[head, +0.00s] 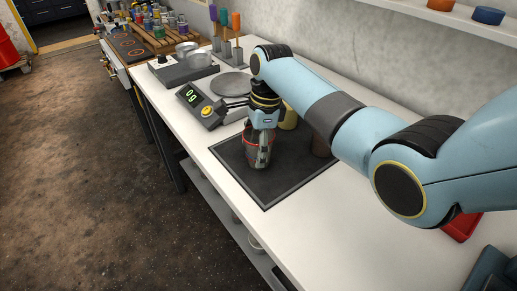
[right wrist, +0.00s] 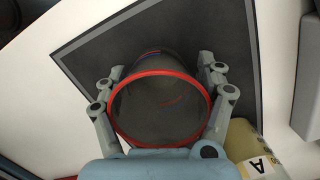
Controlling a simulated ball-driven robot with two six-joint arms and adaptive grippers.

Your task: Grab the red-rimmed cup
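The red-rimmed cup (head: 249,146) stands on the dark mat (head: 268,201) on the white worktop. My right gripper (head: 261,160) reaches down over it and hides part of it in the head view. In the right wrist view the cup's round red rim (right wrist: 160,73) faces the camera, and the cup looks empty. The fingers of my right gripper (right wrist: 163,68) stand apart on either side of the cup, near its wall; firm contact does not show. My left gripper is in neither view.
A yellowish container (head: 289,118) stands behind the gripper; its label "A" shows in the right wrist view (right wrist: 257,165). A dark reddish-brown cup (head: 320,147) is partly behind my arm. A scale (head: 205,108) lies beyond the mat. The worktop's front edge is close.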

